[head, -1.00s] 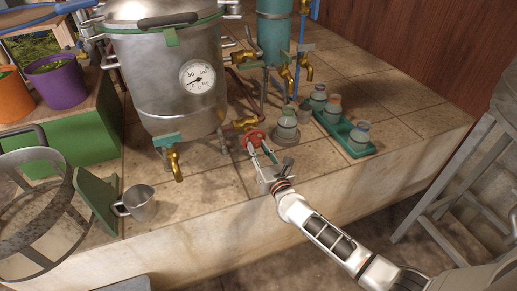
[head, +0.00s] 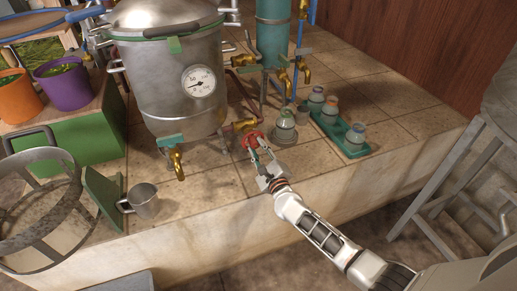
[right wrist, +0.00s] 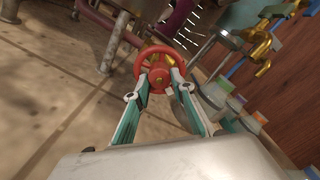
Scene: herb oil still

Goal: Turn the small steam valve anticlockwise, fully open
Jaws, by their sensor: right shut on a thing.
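The small steam valve is a red handwheel (head: 252,139) on a brass body (head: 243,125), low at the right side of the steel still (head: 168,75). In the right wrist view the red wheel (right wrist: 158,69) is between my fingertips. My right gripper (head: 256,150) reaches it from the front right and is shut on the wheel, one finger on each side of the lower rim. The fingertips partly cover the rim. My left gripper is not in view.
A jar (head: 284,126) stands close to the right of the wheel. A green tray (head: 355,150) with small jars is farther right. A brass tap (head: 178,160) and a metal mug (head: 142,199) are to the left. The tiled counter's front edge lies below my gripper.

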